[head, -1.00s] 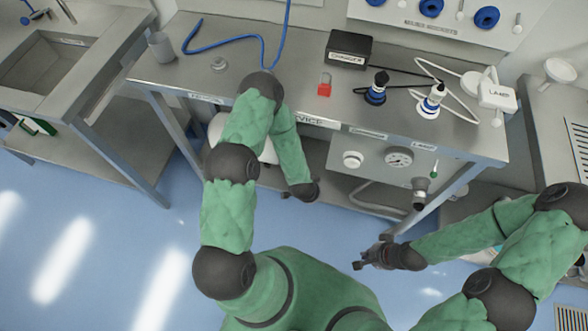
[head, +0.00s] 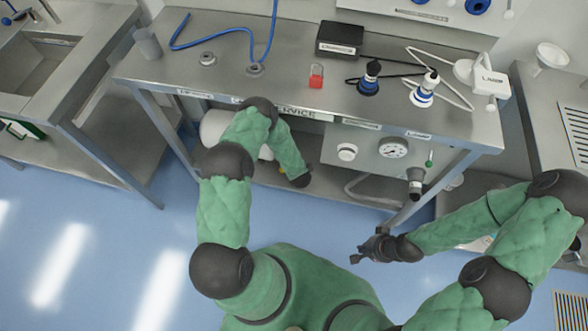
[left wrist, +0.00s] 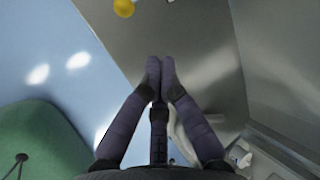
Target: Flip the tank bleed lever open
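A white rounded tank (head: 213,128) lies on the shelf under the bench in the head view, partly hidden behind my left arm. I cannot make out its bleed lever in the head view. My left arm reaches to the bench's front, and its gripper is hidden in the head view. In the left wrist view my left gripper (left wrist: 160,62) has its fingertips together, with nothing visible between them. A yellow round part (left wrist: 123,8) shows beyond them at the top edge; I cannot tell what it is. My right gripper (head: 361,254) hangs in front of the bench, away from the tank, its jaws unclear.
The bench top (head: 210,80) carries a blue hose (head: 220,36), a red padlock-like block (head: 316,77), a black box (head: 340,39) and two bottle-like fittings. A gauge (head: 394,148) sits on the panel below. Floor is free at left.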

